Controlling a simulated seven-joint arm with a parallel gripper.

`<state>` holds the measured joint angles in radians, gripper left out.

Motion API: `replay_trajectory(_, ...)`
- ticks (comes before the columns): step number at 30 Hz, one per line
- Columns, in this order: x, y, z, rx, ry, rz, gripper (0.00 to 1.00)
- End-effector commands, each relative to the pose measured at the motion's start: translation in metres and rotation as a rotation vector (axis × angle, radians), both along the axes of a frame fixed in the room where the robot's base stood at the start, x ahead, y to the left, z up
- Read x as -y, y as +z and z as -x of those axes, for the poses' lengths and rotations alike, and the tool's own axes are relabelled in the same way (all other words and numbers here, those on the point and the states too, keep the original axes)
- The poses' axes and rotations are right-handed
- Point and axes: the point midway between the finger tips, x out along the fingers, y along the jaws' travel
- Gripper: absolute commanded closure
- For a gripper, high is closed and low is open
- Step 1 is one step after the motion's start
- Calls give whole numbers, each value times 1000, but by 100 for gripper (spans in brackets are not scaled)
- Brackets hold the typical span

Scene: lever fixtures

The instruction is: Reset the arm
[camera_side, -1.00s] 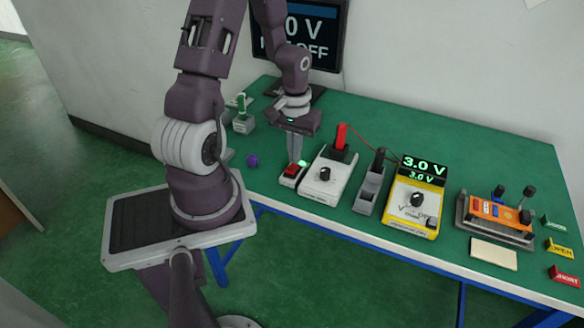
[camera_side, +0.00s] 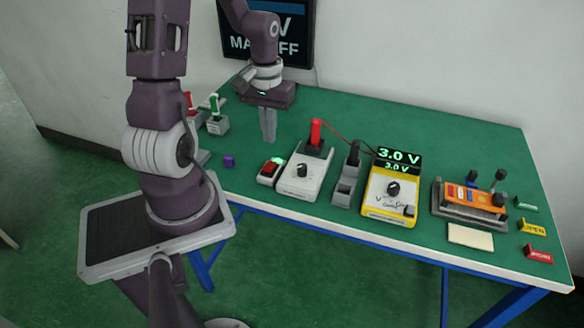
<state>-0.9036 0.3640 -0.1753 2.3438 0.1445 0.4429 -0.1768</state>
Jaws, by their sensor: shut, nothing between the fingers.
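My gripper (camera_side: 268,138) hangs from my arm, fingers pointing down. It is shut and empty, above and behind the small red-switch box (camera_side: 270,170) with a lit green lamp. It appears clear of that box; its exact height over the table is hard to tell.
A white knob box (camera_side: 303,178), red probe (camera_side: 316,132), grey black-probe holder (camera_side: 346,185) and yellow meter (camera_side: 391,195) reading 3.0 V stand right. Further right are an orange board (camera_side: 476,197) and labels. A green-handled fixture (camera_side: 216,122) and purple cube (camera_side: 229,160) are left. The back right table is clear.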

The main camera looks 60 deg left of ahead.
Motion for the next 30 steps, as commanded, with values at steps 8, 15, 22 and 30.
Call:
replay_trajectory(8, 58, 76, -12, 98, -238, -136, 100)
replay_trajectory(15, 167, 163, 40, 354, -625, -213, 100)
replay_trajectory(22, 196, 179, 77, 466, -771, -191, 100)
replay_trajectory(30, 196, 179, 77, 466, -771, -193, 100)
